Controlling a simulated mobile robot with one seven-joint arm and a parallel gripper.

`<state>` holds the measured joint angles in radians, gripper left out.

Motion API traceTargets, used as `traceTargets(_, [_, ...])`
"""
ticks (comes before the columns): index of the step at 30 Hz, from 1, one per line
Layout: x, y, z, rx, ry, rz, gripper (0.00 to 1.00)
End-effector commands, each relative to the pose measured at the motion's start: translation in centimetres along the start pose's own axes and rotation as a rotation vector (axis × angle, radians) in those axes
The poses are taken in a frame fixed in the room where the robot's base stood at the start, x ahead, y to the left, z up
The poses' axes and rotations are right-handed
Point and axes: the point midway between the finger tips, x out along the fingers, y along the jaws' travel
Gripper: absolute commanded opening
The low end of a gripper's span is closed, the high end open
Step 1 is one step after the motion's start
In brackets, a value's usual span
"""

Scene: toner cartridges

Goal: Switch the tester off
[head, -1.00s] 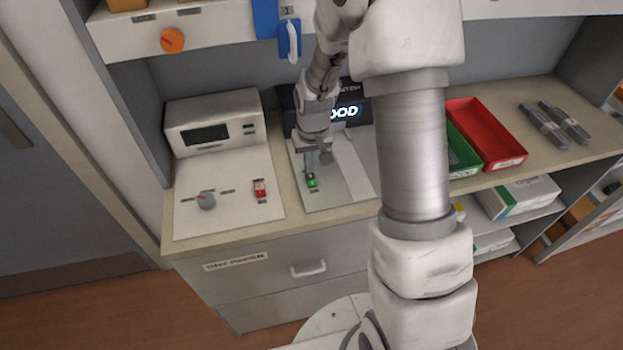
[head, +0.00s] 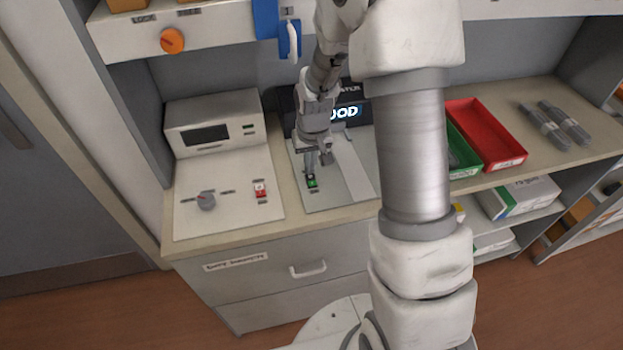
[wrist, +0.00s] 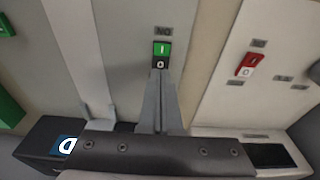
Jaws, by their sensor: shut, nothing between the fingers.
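The tester (head: 358,180) is a grey panel with a dark display unit behind it, and the lit display (head: 346,112) reads text ending in "OOD", partly hidden by my arm. Its green and black rocker switch (head: 312,181) sits near the panel's front edge. In the wrist view the switch (wrist: 162,54) shows a green half marked I and a dark half marked O. My gripper (head: 311,172) is shut and empty, pointing down at the switch. In the wrist view its fingertips (wrist: 161,72) are at the dark O half; I cannot tell whether they touch it.
Left of the tester stands another device (head: 230,205) with a knob (head: 206,200) and a red-and-white rocker switch (head: 260,188). A green tray (head: 462,150) and a red tray (head: 490,135) lie to the right. Dark cartridges (head: 555,125) lie at the far right.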

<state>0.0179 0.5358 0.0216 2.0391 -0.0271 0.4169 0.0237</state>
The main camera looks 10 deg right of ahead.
Motion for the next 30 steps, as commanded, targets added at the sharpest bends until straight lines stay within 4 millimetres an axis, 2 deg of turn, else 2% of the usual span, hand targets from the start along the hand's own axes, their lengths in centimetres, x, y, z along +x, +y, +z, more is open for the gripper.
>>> traceTargets(30, [0.67,0.00,0.10,0.000,0.000,0.000,0.00])
